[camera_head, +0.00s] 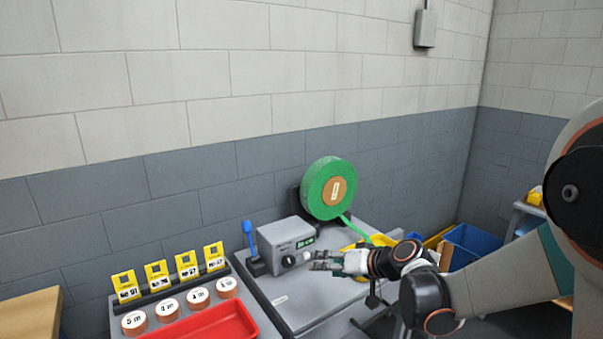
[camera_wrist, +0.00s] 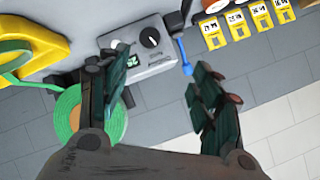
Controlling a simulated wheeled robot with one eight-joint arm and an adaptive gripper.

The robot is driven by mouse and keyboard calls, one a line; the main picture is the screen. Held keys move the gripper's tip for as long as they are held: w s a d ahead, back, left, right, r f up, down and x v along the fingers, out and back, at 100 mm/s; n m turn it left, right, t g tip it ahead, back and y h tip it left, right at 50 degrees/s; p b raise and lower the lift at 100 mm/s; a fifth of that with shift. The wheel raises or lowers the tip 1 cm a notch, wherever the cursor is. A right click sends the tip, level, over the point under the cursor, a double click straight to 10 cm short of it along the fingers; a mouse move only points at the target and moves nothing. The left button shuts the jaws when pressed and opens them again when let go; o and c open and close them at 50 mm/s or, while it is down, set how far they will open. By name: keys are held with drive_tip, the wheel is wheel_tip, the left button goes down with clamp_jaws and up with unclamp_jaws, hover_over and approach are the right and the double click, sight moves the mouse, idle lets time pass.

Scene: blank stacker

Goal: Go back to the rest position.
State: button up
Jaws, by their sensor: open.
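My gripper (camera_head: 318,260) is in front of a grey control box (camera_head: 283,246) with a knob and a green display. In the wrist view my gripper (camera_wrist: 158,85) has its two fingers wide apart, with nothing between them. The control box also shows in the wrist view (camera_wrist: 150,65), beyond the fingertips. My arm reaches in from the right in the head view. No rest position is marked in either view.
A green tape roll (camera_head: 328,190) stands behind the box. A blue-handled lever (camera_head: 249,236) is left of it. Yellow cards (camera_head: 186,264), white-topped discs (camera_head: 167,306) and a red tray (camera_head: 215,325) are at lower left. A blue bin (camera_head: 472,246) stands right.

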drive_tip(key=s+d+r+h, duration=0.1)
drive_tip(key=s+d, duration=0.3)
drive_tip(key=s, duration=0.6)
drive_tip(key=s+d+r+m+h, duration=0.1)
drive_tip(key=s+d+h, duration=0.3)
drive_tip(key=s, duration=0.6)
drive_tip(key=s+d+r+g+h, duration=0.1)
drive_tip(key=s+d+r+h, duration=0.2)
drive_tip(key=s, duration=0.7)
drive_tip(key=shift+s+d, duration=0.15)
drive_tip(key=shift+d, duration=0.7)
